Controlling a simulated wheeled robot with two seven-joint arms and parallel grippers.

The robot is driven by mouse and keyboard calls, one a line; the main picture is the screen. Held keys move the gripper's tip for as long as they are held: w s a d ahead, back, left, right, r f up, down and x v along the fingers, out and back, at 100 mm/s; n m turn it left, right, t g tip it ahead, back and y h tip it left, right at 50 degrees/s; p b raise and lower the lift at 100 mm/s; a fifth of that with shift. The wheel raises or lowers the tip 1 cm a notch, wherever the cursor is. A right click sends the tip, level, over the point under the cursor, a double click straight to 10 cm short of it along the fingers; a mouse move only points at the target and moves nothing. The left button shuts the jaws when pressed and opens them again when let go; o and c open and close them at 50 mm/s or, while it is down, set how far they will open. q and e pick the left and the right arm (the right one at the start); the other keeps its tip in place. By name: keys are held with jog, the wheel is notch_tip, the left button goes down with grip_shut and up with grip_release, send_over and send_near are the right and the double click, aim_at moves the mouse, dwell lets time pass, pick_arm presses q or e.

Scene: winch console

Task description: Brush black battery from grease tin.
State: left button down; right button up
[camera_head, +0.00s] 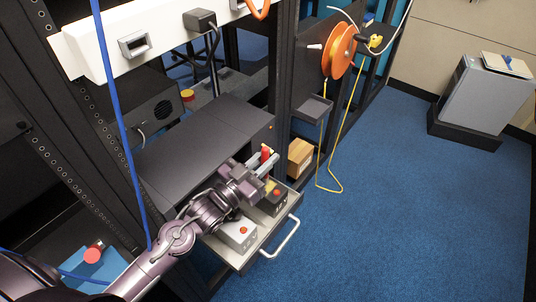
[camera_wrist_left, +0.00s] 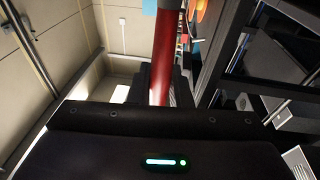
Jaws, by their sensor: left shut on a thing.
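My left gripper (camera_head: 263,165) is shut on a red handle (camera_head: 266,152), which I take to be the brush. It also fills the upper middle of the left wrist view as a red rod (camera_wrist_left: 162,55); its bristle end cannot be made out. The gripper is above the open drawer (camera_head: 285,240). A black box with a red top (camera_head: 272,198), probably the black battery, sits in the drawer under the gripper, partly hidden. A small red tin with a yellow lid (camera_head: 187,95), possibly the grease tin, stands on the shelf behind. My right gripper is not in view.
A light grey box with a red button (camera_head: 238,233) sits beside the black one. A red round thing (camera_head: 95,250) lies on a blue patch at lower left. A blue cable (camera_head: 118,120) hangs at left. A cardboard box (camera_head: 300,157) stands beyond the drawer.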

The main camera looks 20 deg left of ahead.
pick_arm(q)
jog(key=shift+s+a, duration=0.3)
jog(key=shift+s, duration=0.2)
jog(key=shift+w, duration=0.15)
jog(key=shift+x, duration=0.95)
jog(key=shift+w+a+f, duration=0.1)
jog(key=shift+w+f, duration=0.05)
jog(key=shift+w, duration=0.8)
